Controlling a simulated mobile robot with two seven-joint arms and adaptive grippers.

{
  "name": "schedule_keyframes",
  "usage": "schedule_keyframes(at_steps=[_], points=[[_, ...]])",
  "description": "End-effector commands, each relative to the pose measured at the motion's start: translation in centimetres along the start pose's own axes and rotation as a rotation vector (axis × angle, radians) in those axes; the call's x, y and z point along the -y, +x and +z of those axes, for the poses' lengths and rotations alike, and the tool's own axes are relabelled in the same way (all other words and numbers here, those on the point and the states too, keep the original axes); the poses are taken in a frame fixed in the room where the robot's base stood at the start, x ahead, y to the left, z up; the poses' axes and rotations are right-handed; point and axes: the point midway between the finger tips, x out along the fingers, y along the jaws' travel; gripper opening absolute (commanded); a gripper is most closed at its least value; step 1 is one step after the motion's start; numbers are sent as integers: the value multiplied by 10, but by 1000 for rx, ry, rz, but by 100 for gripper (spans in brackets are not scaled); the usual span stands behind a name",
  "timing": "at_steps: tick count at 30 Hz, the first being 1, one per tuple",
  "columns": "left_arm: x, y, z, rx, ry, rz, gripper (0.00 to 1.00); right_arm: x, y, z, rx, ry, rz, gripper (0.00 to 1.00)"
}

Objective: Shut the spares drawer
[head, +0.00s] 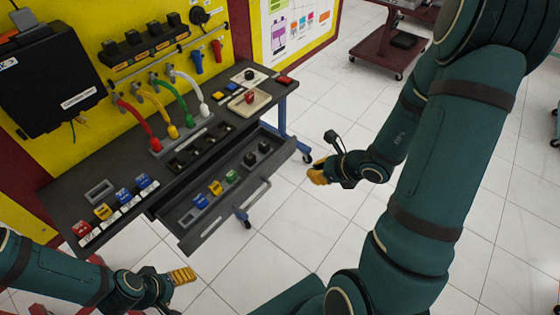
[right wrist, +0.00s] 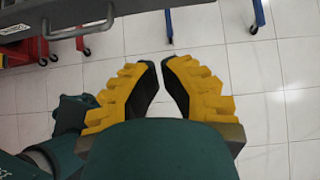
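The spares drawer (head: 188,240) is pulled out from under the dark bench. Coloured and black blocks sit inside it, and a grey bar handle (head: 258,191) is on its front. In the right wrist view the handle (right wrist: 82,31) shows at the upper left. My right gripper (head: 317,172) is to the right of the drawer front, apart from it. Its yellow fingertips (right wrist: 161,61) nearly meet, with only a narrow gap and nothing between them. My left gripper (head: 184,276) is below the drawer's near left corner, apart from it; its finger gap is not clear.
The bench top (head: 62,190) carries coloured blocks, hoses and a beige tray (head: 250,104). A yellow panel with a black case (head: 45,80) stands behind. A dark red cart (head: 385,45) is at the back. Tiled floor is clear in front of the drawer.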

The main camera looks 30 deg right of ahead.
Motion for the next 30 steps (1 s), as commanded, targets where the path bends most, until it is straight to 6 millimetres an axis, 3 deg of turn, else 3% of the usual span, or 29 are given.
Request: schedule_keyframes(at_steps=[5, 20, 24, 30], points=[[2, 4, 2, 3, 1, 0, 71, 3, 11, 0, 8, 15, -12, 0], [9, 25, 5, 8, 4, 1, 71, 3, 104, 0, 6, 12, -9, 0], [9, 23, 5, 8, 5, 1, 71, 4, 116, 19, 9, 10, -11, 0], [9, 23, 5, 7, 4, 1, 71, 4, 126, 29, 7, 12, -11, 0]])
